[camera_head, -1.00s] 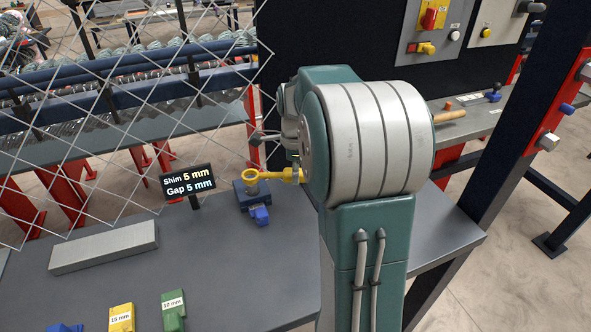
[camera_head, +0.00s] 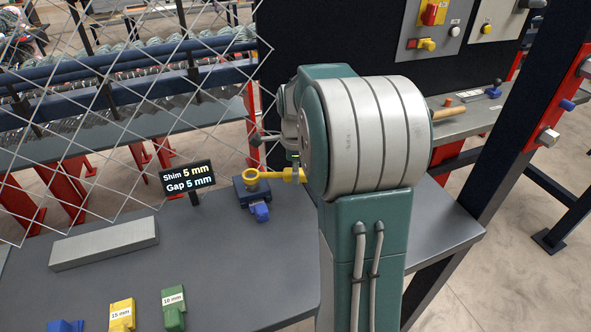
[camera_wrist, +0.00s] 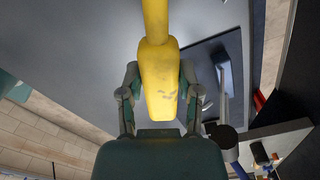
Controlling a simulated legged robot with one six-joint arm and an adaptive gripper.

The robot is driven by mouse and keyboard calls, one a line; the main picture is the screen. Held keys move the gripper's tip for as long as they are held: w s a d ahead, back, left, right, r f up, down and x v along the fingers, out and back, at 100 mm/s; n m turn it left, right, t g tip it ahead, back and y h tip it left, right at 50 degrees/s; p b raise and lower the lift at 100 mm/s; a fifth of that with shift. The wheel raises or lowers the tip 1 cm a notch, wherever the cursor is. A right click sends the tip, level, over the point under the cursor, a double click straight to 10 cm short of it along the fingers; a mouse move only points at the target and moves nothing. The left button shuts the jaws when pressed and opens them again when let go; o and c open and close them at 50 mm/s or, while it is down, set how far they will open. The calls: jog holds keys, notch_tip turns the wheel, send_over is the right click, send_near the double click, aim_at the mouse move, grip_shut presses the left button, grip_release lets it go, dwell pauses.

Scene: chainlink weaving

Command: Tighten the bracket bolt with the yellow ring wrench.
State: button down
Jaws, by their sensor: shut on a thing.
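The yellow ring wrench (camera_head: 273,175) lies roughly level in the head view, its ring end pointing left over a dark blue bracket block (camera_head: 240,194) on the bench. A short brownish-yellow piece, perhaps the bolt, shows under the ring; whether the ring is seated around it I cannot tell. A bright blue part (camera_head: 260,212) sits at the block's front. My gripper (camera_wrist: 160,80) is shut on the wrench handle, with a finger on each side in the wrist view. In the head view my arm hides most of the gripper. The ring end is outside the wrist view.
A black sign (camera_head: 187,178) reads "Shim 5 mm, Gap 5 mm". A grey bar (camera_head: 104,244), a yellow 15 mm block (camera_head: 122,315) and a green block (camera_head: 173,308) lie on the bench (camera_head: 225,270). Chain-link mesh (camera_head: 120,90) hangs at left. A dark post (camera_head: 515,150) stands at right.

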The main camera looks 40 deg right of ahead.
jog(key=shift+f, duration=1.1)
jog(key=c, duration=1.2)
grip_release()
grip_shut()
jog(key=shift+s+a+m, duration=0.6)
jog(key=shift+m, duration=0.4)
